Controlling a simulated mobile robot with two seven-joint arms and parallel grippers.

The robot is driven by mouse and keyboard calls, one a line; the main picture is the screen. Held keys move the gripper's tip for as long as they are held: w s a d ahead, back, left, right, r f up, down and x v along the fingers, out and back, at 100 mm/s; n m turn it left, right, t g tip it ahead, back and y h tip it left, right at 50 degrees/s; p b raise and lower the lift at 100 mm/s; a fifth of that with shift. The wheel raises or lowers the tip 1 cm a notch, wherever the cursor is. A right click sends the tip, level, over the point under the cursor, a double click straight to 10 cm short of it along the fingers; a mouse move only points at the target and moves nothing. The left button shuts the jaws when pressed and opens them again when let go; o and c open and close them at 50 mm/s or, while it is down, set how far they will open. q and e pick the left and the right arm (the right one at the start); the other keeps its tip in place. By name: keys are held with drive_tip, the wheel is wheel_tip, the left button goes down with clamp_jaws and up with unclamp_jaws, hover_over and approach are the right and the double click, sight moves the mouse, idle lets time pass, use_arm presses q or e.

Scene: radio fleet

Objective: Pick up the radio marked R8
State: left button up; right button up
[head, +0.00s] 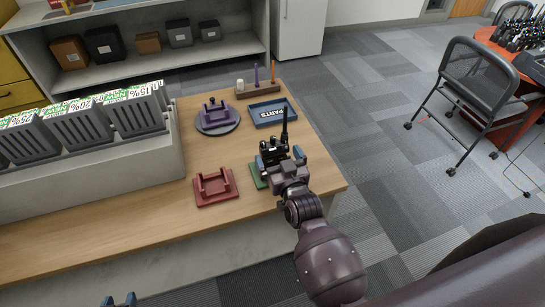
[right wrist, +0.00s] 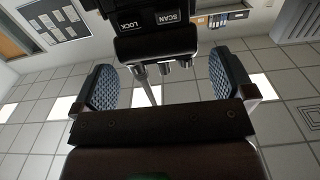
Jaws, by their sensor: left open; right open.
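A black radio (head: 273,147) with an upright antenna stands at or over a green stand (head: 258,176) on the wooden counter. No R8 mark is legible on it. My right gripper (head: 280,158) is open at this radio, its blue-padded fingers on either side. In the right wrist view the radio (right wrist: 155,38) shows upside down with LOCK and SCAN labels and knobs, beyond and between the open fingers (right wrist: 162,85). I cannot tell if either finger touches it. My left gripper (head: 118,300) is open and empty at the bottom edge, only its blue tips showing.
A red stand (head: 215,187), a purple stand on a grey disc (head: 217,118), a blue PARTS tray (head: 272,113) and a pen block (head: 258,90) share the counter. Grey bins (head: 80,125) with percent labels line the left. Bare wood lies left of the red stand.

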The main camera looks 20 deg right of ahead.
sight(273, 143)
drive_tip(key=shift+w+f, duration=0.15)
drive_tip(key=shift+w, duration=1.25)
drive_tip(key=shift+w+f, duration=0.15)
drive_tip(key=shift+w, duration=1.25)
drive_tip(key=shift+c, duration=0.2)
drive_tip(key=c, duration=1.2)
drive_tip(key=shift+r, duration=0.1)
drive_tip(key=shift+c, duration=0.4)
drive_tip(key=shift+r, duration=0.1)
